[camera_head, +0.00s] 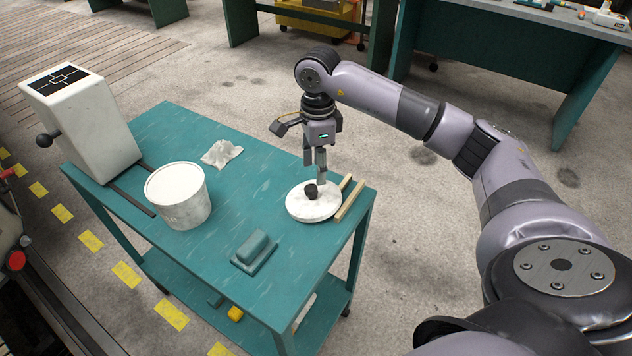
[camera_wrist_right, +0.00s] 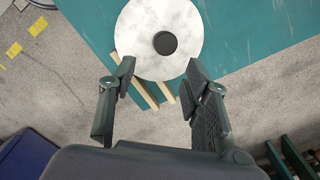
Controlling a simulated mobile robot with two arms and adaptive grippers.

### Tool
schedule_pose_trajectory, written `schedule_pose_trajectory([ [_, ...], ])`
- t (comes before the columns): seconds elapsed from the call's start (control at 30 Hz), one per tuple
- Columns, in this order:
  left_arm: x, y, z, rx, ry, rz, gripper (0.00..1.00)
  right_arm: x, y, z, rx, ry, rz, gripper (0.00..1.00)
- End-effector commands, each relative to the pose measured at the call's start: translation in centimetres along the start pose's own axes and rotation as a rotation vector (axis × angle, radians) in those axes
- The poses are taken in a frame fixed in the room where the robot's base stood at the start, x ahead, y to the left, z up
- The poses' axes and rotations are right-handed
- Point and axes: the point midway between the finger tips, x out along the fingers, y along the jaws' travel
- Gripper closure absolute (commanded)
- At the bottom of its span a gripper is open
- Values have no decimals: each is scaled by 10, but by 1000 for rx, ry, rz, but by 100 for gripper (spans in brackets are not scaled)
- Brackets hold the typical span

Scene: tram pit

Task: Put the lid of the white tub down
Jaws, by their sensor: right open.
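The white round lid (camera_head: 314,207) with a dark knob (camera_head: 311,192) lies on the right end of the green table, partly against or over two wooden strips. The white tub (camera_head: 178,196) stands upright on the table to the left, apart from the lid. My right gripper (camera_head: 320,175) points down just above the lid, close to the knob. In the right wrist view the lid (camera_wrist_right: 160,15) and its knob (camera_wrist_right: 165,43) show ahead of the open, empty fingers (camera_wrist_right: 158,82). My left gripper is in neither view.
The green table (camera_head: 215,265) also holds a crumpled white cloth (camera_head: 221,153), a green block (camera_head: 255,250) and two wooden strips (camera_head: 350,197). A white box with a dark knob (camera_head: 90,125) stands at its left end. Open floor surrounds the table's right side.

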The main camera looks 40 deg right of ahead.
Motion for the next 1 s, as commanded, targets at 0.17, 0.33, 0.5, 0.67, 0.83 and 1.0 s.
schedule_pose_trajectory([
  [0.17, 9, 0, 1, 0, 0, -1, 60, -34, -1, 0, 0, -2, -4, 56],
  [0.33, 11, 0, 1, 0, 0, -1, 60, -52, 0, 0, 0, 0, -2, 56],
  [0.5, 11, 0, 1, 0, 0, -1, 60, -56, 0, 0, 0, 0, 1, 56],
  [0.67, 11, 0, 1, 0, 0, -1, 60, -56, 0, 0, 0, 0, 1, 56],
  [0.83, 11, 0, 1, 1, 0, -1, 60, -56, 0, 0, 0, 0, 0, 56],
  [1.0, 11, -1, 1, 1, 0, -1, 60, -56, 0, 0, 0, 0, 0, 56],
])
